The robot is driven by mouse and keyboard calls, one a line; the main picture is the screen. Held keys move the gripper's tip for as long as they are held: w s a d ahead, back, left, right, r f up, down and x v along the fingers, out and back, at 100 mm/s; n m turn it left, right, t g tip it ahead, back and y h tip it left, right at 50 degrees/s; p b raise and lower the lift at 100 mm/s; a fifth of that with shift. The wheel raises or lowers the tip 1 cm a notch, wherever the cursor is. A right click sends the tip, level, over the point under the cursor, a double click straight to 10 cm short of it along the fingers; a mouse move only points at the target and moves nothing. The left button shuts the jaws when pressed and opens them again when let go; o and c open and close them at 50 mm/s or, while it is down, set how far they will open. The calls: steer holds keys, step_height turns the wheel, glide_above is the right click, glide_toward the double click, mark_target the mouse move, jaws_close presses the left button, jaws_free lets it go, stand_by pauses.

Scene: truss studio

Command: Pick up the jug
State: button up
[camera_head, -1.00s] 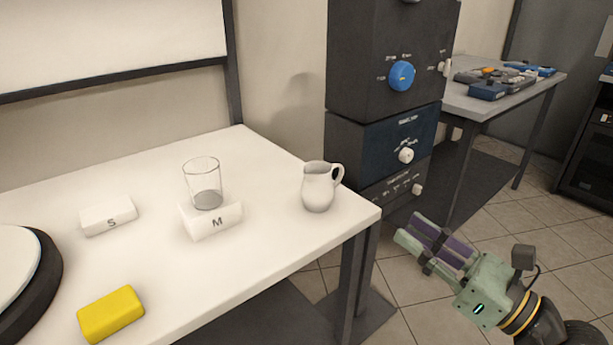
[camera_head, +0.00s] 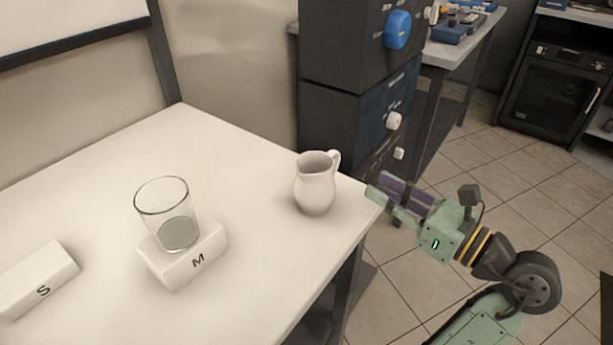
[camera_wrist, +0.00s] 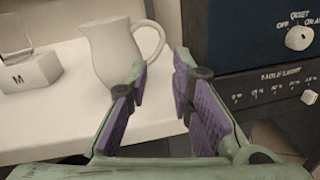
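The white jug (camera_head: 316,186) stands upright near the right end of the white table, its handle towards the back right. In the wrist view the jug (camera_wrist: 112,52) is ahead and left of centre, partly behind the left finger. My gripper (camera_head: 379,192) is just right of the jug, by the table's right edge, pointing left. In the wrist view my gripper (camera_wrist: 158,82) shows its purple-padded fingers apart with nothing between them. The jug appears apart from the fingers, though the exact gap is hard to tell.
A glass (camera_head: 166,216) stands on a white block marked M (camera_head: 190,262), left of the jug. A block marked S (camera_head: 38,280) lies further left on the table (camera_head: 115,172). A dark cabinet with knobs (camera_head: 345,95) stands behind the table's right end.

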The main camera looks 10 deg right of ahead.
steer(key=x, duration=0.4)
steer(key=shift+w+a+p, duration=0.15)
steer(key=shift+p, duration=0.15)
steer(key=x, duration=0.2)
steer(key=p+x, duration=0.1)
steer(key=x, duration=0.1)
steer(key=shift+a+r, duration=0.15)
steer(key=shift+r, duration=0.1)
steer(key=shift+w+a+f, duration=0.1)
steer(key=shift+w+a, duration=0.2)
steer(key=shift+w, duration=0.2)
steer(key=shift+c, duration=0.5)
jaws_close()
